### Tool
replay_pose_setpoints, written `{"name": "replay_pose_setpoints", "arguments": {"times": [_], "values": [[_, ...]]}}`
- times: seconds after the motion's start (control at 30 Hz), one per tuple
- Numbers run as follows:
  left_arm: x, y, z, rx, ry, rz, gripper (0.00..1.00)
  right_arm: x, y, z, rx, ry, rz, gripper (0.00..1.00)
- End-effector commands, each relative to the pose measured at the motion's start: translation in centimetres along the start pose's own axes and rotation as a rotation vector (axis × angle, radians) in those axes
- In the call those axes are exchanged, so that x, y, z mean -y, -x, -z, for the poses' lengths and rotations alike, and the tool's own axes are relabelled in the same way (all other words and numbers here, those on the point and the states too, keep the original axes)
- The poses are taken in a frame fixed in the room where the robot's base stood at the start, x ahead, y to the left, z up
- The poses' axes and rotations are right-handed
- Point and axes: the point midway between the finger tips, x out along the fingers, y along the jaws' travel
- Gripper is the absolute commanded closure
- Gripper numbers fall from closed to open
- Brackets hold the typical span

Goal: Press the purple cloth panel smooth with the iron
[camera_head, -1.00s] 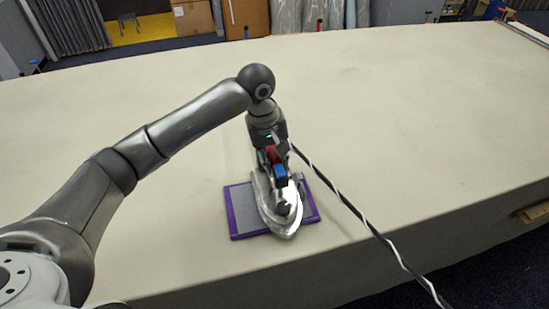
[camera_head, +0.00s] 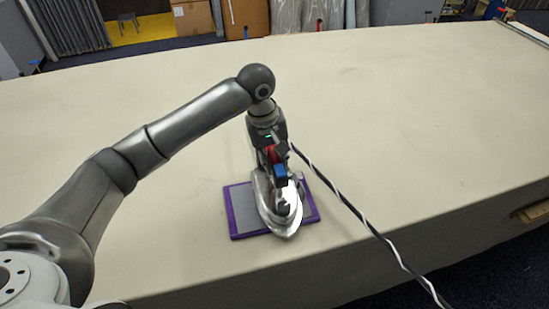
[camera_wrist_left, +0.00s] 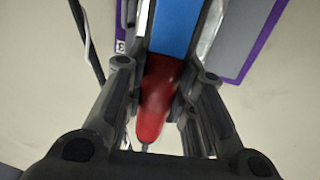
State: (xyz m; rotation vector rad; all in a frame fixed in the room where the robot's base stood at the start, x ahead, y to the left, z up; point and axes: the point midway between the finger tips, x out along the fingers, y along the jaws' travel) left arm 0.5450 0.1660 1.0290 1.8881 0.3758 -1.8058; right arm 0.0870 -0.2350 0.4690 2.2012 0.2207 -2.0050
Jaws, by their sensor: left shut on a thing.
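The purple cloth panel (camera_head: 237,220) lies flat near the table's front edge, with a purple border and a grey middle. The silver iron (camera_head: 284,228) rests over its middle, its pointed tip toward the front edge. My left gripper (camera_head: 275,160) is shut on the iron's red and blue handle from above. In the left wrist view, the red handle part (camera_wrist_left: 160,95) sits between the fingers, and a corner of the panel (camera_wrist_left: 258,45) shows at upper right. The iron hides the panel's middle. My right gripper is not in view.
A black and white cord (camera_head: 345,200) runs from the iron rightward over the table's front edge. The long beige table (camera_head: 420,110) is otherwise clear around the panel. Boxes and a stool stand beyond its far edge.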

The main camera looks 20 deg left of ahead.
Motion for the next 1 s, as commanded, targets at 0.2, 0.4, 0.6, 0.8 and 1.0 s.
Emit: {"name": "replay_pose_setpoints", "arguments": {"times": [0.2, 0.4, 0.6, 0.8, 1.0], "values": [[0.1, -0.4, -0.2, 0.007, -0.002, 0.006, 1.00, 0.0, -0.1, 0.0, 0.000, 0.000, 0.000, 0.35], [0.1, -0.4, -0.2, 0.006, -0.002, 0.006, 1.00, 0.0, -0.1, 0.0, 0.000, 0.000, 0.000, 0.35], [0.1, 0.1, -0.2, 0.006, -0.002, 0.006, 1.00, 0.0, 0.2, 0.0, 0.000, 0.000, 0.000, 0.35], [-0.3, 1.9, -0.1, 0.002, -0.002, 0.001, 1.00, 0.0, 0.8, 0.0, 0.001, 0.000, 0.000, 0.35], [-0.6, 3.7, 0.0, 0.000, -0.001, -0.002, 1.00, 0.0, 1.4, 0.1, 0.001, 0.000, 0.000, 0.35]]}}
